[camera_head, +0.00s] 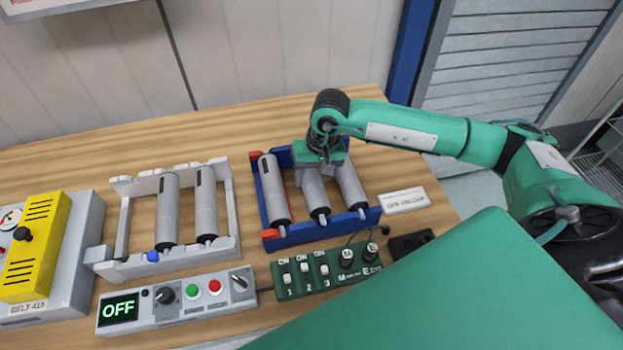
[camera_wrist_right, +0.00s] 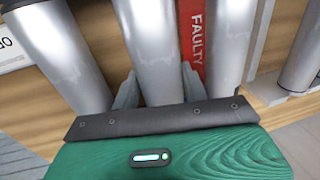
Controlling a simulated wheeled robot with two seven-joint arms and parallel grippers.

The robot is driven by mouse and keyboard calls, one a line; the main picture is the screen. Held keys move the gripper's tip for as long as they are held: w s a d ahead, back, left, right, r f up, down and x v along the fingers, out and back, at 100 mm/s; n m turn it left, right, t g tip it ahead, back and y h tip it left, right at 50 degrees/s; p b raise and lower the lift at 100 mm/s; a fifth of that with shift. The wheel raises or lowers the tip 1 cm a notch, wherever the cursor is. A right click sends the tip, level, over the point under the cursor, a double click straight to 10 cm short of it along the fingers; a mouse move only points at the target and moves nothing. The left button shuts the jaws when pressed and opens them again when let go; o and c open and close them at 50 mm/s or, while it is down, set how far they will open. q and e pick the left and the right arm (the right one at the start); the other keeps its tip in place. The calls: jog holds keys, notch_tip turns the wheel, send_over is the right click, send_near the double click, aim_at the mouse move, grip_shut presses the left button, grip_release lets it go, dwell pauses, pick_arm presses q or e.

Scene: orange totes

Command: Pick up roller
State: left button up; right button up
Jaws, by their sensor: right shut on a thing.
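The blue rack (camera_head: 298,233) holds three grey rollers side by side: left (camera_head: 273,190), middle (camera_head: 314,193) and right (camera_head: 350,185). My right gripper (camera_head: 318,162) is over the upper part of the middle roller and hides it there. In the right wrist view its two fingers (camera_wrist_right: 160,88) straddle the middle roller (camera_wrist_right: 150,45), one on each side, shut on it. The roller still lies in line with the rack. The white rack (camera_head: 120,225) to the left holds two more rollers (camera_head: 168,208) (camera_head: 206,204). My left gripper is out of view.
A red strip marked FAULTY (camera_wrist_right: 192,40) lies beside the gripped roller. In front are a green switch box (camera_head: 325,276) and a grey control panel reading OFF (camera_head: 180,300). A yellow-topped machine (camera_head: 35,250) stands left. A white label plate (camera_head: 403,200) lies right.

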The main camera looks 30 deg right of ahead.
aim_at(311, 173)
notch_tip(311, 173, up, 19)
jog(key=b, duration=0.4)
jog(key=shift+f, duration=0.15)
dwell(0.4)
